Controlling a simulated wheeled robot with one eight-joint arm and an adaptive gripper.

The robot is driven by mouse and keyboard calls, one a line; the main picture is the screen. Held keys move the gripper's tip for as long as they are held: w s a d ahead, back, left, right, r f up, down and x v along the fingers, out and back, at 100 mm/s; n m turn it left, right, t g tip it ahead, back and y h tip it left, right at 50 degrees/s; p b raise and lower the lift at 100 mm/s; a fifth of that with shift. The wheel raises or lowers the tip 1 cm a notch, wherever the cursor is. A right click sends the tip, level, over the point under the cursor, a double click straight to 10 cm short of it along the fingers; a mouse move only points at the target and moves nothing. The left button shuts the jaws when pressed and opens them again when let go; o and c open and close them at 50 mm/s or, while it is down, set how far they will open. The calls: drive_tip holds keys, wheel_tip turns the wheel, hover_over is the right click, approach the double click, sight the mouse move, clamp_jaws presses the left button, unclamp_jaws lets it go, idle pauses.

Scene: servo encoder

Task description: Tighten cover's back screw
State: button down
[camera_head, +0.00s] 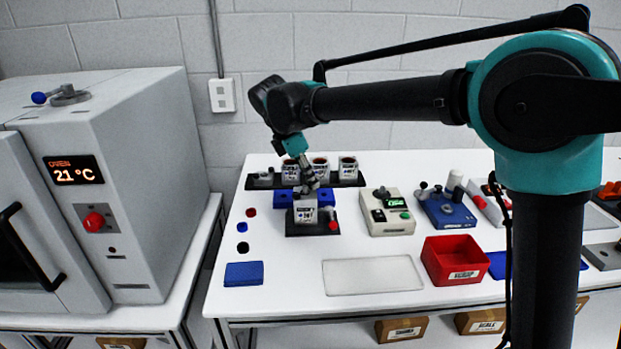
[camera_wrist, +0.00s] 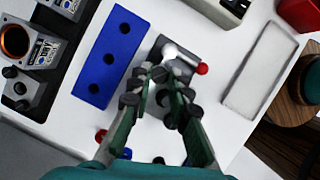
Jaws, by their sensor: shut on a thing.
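A white-labelled servo unit (camera_head: 305,211) stands upright in a dark fixture (camera_head: 322,234) near the table's middle. My gripper (camera_head: 310,182) points down just above it, with its fingers close to or touching its top. In the wrist view my gripper (camera_wrist: 164,75) has its fingertips drawn together on something they mostly cover; I cannot make out what it is. A small white part (camera_wrist: 170,50) shows just beyond the tips. The cover's back screw cannot be made out in either view.
A blue block with holes (camera_wrist: 110,58) lies close beside the fixture. A dark rack (camera_head: 347,181) with several similar units stands behind. A tester box (camera_head: 390,224), a red bin (camera_head: 437,268) and a clear tray (camera_head: 345,287) lie right and in front.

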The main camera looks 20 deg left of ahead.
drive_tip(key=shift+w+a+m+g+h, duration=0.1)
drive_tip(key=shift+m+g+h, duration=0.3)
drive_tip(key=shift+m, duration=1.1)
drive_tip(key=c, duration=1.4)
unclamp_jaws()
drive_tip(key=shift+r, duration=0.1)
drive_tip(key=v, duration=1.1)
drive_tip(key=shift+a+r, duration=0.15)
drive_tip(key=shift+r, duration=0.25)
